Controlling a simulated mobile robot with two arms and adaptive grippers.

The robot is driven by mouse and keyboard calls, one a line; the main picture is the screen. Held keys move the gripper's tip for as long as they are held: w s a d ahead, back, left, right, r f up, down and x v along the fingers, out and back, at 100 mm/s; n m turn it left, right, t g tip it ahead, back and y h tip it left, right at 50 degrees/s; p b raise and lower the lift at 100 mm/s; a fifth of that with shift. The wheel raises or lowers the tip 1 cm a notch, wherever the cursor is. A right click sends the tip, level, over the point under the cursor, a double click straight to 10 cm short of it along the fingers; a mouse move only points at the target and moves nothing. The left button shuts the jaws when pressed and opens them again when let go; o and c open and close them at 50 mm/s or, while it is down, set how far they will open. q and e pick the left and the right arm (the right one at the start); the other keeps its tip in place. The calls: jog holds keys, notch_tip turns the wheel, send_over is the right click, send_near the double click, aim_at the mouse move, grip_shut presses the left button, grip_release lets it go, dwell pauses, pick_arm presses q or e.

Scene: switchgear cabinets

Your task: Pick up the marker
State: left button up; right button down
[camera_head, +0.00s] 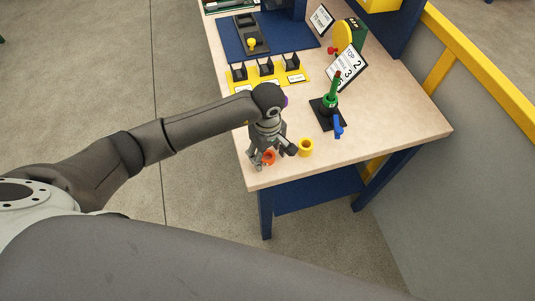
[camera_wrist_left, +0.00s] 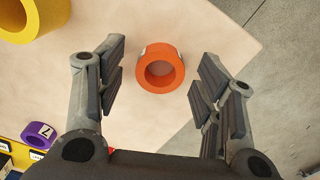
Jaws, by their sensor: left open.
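An orange ring (camera_head: 268,158) with small white labels lies near the front left corner of the table. In the left wrist view the same orange ring (camera_wrist_left: 160,69) sits between the two fingers, with a gap on each side. It may be the marker; no other thing is plainly one. My left gripper (camera_head: 272,151) is open, points down over the orange ring and partly hides it in the head view. A yellow ring (camera_head: 306,147) lies just to its right and also shows in the left wrist view (camera_wrist_left: 33,16). My right gripper is not in view.
A black stand (camera_head: 322,121) with green and blue pieces is to the right. A yellow holder (camera_head: 268,77) with black slots and labels is behind. A purple ring (camera_wrist_left: 40,134) lies near it. The table edge is close to the orange ring.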

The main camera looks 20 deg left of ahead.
pick_arm(q)
jog(key=c, duration=0.8)
jog(key=shift+c, duration=0.2)
jog(key=shift+r, duration=0.1)
